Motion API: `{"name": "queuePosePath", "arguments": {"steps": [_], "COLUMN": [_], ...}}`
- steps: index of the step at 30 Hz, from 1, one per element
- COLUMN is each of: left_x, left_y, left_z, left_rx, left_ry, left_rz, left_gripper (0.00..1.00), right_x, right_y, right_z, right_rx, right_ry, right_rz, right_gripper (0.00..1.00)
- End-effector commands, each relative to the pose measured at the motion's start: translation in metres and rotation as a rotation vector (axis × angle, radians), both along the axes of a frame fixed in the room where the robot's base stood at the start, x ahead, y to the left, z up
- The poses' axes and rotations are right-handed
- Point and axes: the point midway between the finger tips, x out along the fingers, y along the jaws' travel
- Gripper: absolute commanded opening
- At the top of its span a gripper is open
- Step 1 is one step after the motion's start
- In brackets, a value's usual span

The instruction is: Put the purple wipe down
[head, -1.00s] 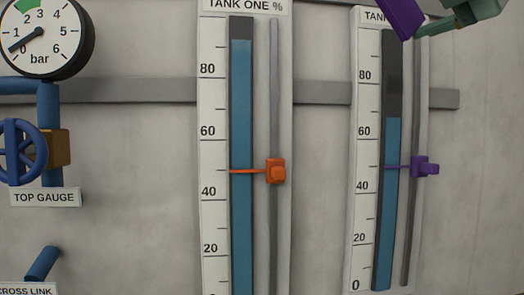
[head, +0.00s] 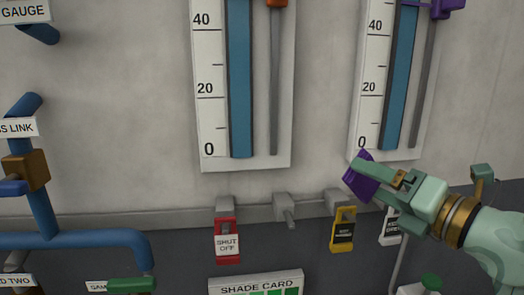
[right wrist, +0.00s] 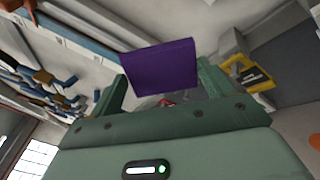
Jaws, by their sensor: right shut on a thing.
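The purple wipe (head: 360,180) is held at the fingertips of my right gripper (head: 373,181), in front of the wall below the right tank gauge. In the right wrist view, the wipe (right wrist: 160,67) stands between the two green fingers of my right gripper (right wrist: 160,88), which is shut on it. The wipe looks clear of any surface, though its distance from the wall is hard to tell. My left gripper is not in view.
A grey rail (head: 180,219) carries pegs. A red SHUT OFF tag (head: 227,243), a yellow tag (head: 343,230) and a white tag (head: 391,228) hang there; the middle peg (head: 285,208) is bare. A shade card (head: 255,285) is below. Blue pipes (head: 85,240) are at left.

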Motion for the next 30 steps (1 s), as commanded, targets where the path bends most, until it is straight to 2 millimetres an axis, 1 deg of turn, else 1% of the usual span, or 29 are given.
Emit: {"name": "queuePosePath", "arguments": {"steps": [1,2,3,5,6,8,9,12,15,18,20,23,30], "left_x": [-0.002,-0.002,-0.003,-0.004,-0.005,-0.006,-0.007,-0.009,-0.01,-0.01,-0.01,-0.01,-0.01], "left_y": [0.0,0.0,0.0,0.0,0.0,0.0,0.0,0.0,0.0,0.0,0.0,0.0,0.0], "left_z": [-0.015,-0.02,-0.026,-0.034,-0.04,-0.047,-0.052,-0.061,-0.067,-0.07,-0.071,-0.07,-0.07], "left_rx": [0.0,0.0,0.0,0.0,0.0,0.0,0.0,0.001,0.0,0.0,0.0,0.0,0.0], "left_ry": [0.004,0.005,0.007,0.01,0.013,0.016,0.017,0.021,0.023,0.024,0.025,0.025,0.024], "left_rz": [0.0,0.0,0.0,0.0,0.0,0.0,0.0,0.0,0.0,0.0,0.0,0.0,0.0], "left_gripper": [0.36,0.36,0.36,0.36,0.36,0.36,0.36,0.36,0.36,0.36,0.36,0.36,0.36], "right_x": [-0.004,-0.007,-0.01,-0.017,-0.021,-0.028,-0.033,-0.044,-0.055,-0.061,-0.064,-0.065,-0.064], "right_y": [-0.003,-0.005,-0.007,-0.01,-0.012,-0.015,-0.016,-0.019,-0.02,-0.02,-0.02,-0.019,-0.019], "right_z": [-0.042,-0.06,-0.082,-0.116,-0.139,-0.171,-0.191,-0.237,-0.268,-0.284,-0.289,-0.291,-0.288], "right_rx": [-0.005,-0.007,-0.006,-0.004,-0.005,-0.005,-0.005,-0.005,-0.005,-0.004,-0.003,-0.003,-0.009], "right_ry": [0.014,0.015,0.015,0.018,0.019,0.019,0.02,0.02,0.016,0.01,0.007,0.003,0.015], "right_rz": [-0.008,-0.011,-0.016,-0.024,-0.03,-0.037,-0.042,-0.052,-0.054,-0.056,-0.056,-0.055,-0.056], "right_gripper": [0.63,0.63,0.63,0.63,0.63,0.63,0.63,0.63,0.63,0.63,0.63,0.63,0.63]}}
